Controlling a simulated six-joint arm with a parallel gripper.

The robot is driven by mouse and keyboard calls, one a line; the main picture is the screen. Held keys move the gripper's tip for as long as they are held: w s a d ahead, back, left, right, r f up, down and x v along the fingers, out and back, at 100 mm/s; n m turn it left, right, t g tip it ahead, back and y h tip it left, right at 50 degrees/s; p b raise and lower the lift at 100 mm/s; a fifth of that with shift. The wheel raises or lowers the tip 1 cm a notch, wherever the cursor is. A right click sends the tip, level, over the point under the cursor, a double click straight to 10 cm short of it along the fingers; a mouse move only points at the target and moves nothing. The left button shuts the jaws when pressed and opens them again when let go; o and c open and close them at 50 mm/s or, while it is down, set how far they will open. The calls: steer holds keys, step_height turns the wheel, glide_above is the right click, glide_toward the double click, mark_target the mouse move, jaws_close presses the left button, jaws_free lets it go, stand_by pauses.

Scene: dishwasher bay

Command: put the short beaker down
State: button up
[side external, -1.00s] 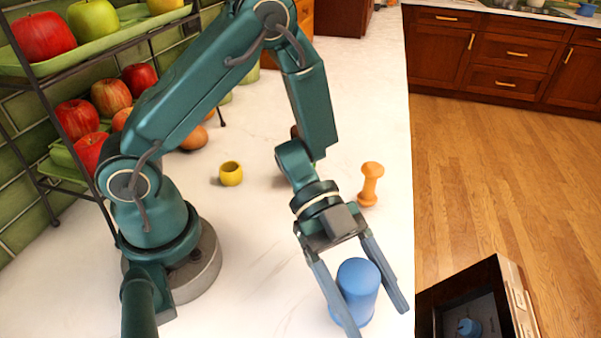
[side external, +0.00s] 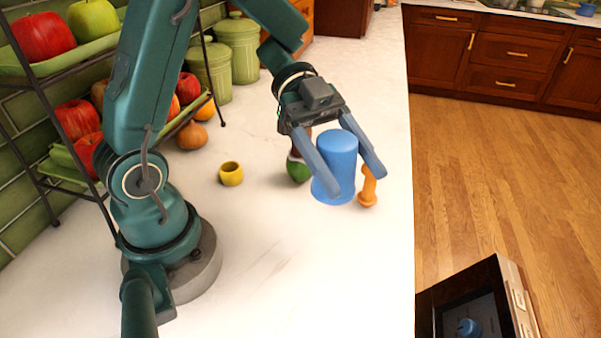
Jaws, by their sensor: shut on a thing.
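A blue beaker (side external: 336,168) is between the fingers of my gripper (side external: 354,184). The gripper is shut on it. The beaker looks upside down, with its closed end up and its flared rim at the bottom. It seems to be held above the white counter (side external: 270,270), though its exact height is hard to tell. The beaker partly covers the things behind it.
An orange spool-shaped object (side external: 367,188) stands close to the beaker's right. A green and brown object (side external: 298,169) is just behind left, partly hidden. A small yellow cup (side external: 231,174) stands further left. A fruit rack (side external: 60,170) is at left. The front counter is clear.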

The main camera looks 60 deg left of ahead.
steer(key=w+a+r+n+t+y, duration=0.5)
steer(key=a+r+n+t+y, duration=0.5)
steer(key=n+t, duration=0.35)
steer(key=d+f+n, duration=0.1)
steer(key=d+f, duration=0.3)
steer(key=d, duration=0.6)
steer(key=w+a+r+n+g+y, duration=0.15)
steer(key=a+n+g+y, duration=0.25)
steer(key=a+n+y, duration=0.55)
steer(key=w+a+n+g+y, duration=0.35)
steer(key=a+n+y, duration=0.3)
steer(key=a, duration=0.55)
steer(key=s+a+f+n+g+h, duration=0.1)
steer(key=s+a+f+n+g, duration=0.45)
steer(key=a, duration=0.25)
steer(key=s+a+f+n+g, duration=0.4)
steer(key=a+n+g, duration=0.2)
steer(key=a+g, duration=0.15)
steer(key=shift+n, duration=0.4)
steer(key=shift+s+a+f, duration=0.1)
steer(key=shift+a+f, duration=0.15)
steer(key=shift+f, duration=1.5)
steer(key=shift+a+f, duration=0.25)
steer(key=shift+f, duration=1.55)
steer(key=shift+s+a+f, duration=0.1)
steer(key=shift+a+f, duration=0.15)
steer(key=shift+f, duration=1.5)
